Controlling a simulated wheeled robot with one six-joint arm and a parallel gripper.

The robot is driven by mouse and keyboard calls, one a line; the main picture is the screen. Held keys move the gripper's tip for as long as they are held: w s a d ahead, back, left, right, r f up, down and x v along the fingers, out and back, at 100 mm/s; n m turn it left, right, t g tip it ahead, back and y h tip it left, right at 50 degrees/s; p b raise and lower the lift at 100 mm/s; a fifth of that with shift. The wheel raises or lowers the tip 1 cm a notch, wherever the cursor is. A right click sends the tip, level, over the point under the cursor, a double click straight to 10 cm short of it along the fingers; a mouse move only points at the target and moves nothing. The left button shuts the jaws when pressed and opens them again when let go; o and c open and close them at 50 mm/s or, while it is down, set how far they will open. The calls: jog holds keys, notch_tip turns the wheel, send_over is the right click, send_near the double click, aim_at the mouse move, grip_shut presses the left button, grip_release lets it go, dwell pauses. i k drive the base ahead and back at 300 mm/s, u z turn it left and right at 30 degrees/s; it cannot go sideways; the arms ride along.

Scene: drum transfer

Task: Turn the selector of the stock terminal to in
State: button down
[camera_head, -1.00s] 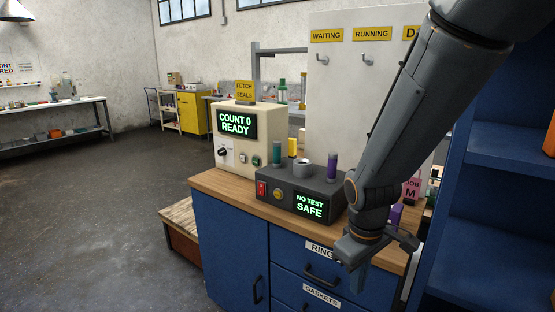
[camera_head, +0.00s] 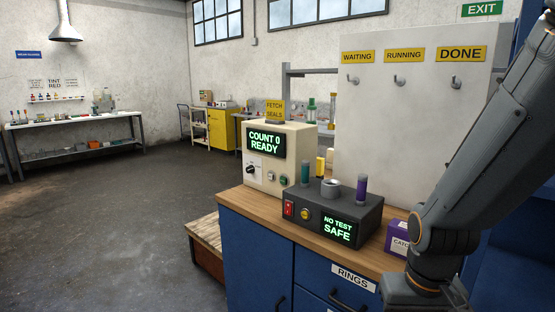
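The stock terminal appears to be the cream box (camera_head: 292,146) at the back left of the wooden bench top. My gripper (camera_head: 428,296) is at the bottom right, in front of the bench and well apart from the terminal. The frame's lower edge cuts off its fingers, so their opening is hidden.
A dark grey tester (camera_head: 360,213) with a NO TEST SAFE screen stands right of the terminal, with colored cylinders on top. A purple box (camera_head: 397,240) is beside my arm. A white board (camera_head: 415,130) with hooks rises behind. The floor at left is clear.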

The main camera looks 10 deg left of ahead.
aim_at(251, 169)
jog(key=z, duration=0.1)
jog(key=k, duration=1.05)
jog(key=u, duration=1.35)
jog(key=i, duration=0.85)
jog(key=u, duration=0.45)
jog(key=i, duration=0.95)
jog(key=z, duration=0.95)
jog(key=i, duration=0.75)
jog(key=z, duration=0.7)
